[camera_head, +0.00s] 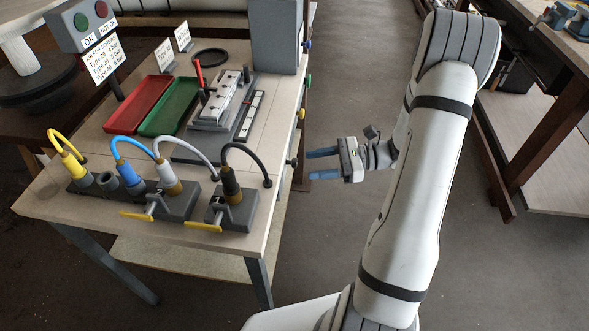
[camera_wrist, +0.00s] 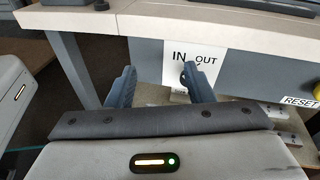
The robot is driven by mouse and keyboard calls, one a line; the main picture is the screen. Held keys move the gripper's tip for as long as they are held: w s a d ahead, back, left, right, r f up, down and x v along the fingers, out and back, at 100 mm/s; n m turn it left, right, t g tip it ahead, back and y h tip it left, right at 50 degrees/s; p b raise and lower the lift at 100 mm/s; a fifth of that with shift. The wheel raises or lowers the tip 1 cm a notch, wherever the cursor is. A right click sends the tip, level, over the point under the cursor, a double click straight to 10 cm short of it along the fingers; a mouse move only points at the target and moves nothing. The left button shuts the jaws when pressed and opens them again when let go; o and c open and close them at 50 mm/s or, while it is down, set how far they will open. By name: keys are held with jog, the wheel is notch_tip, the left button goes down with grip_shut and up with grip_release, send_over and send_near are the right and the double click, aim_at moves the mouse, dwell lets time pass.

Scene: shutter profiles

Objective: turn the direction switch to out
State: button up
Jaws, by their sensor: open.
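The direction switch shows in the wrist view as a white plate marked IN and OUT (camera_wrist: 207,60) on the grey front panel below the table top. A small dark part shows under the letters, partly hidden behind my right finger, so I cannot tell which way the switch points. My gripper (camera_wrist: 159,67) is open and empty, its blue-grey fingers apart in front of the panel, with the plate nearer the right finger. In the head view my gripper (camera_head: 311,164) is off the right side of the workbench, fingers pointing left at it. The plate cannot be made out there.
The workbench (camera_head: 100,205) holds red (camera_head: 138,103) and green (camera_head: 170,107) trays, a grey fixture (camera_head: 222,103) and several cabled connectors. A RESET label (camera_wrist: 299,102) is right of the switch in the wrist view. The floor right of the bench is open.

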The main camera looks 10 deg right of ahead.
aim_at(292, 163)
jog(key=w+d+f+m+t+b, duration=0.1)
jog(key=w+d+f+m+t, duration=0.2)
jog(key=f+t, duration=0.15)
jog(key=x, duration=0.7)
jog(key=shift+s+r+g+y, duration=0.15)
jog(key=shift+s+g+y, duration=0.15)
jog(key=shift+s+g, duration=0.05)
jog(key=shift+a, duration=0.1)
jog(key=shift+c, duration=0.6)
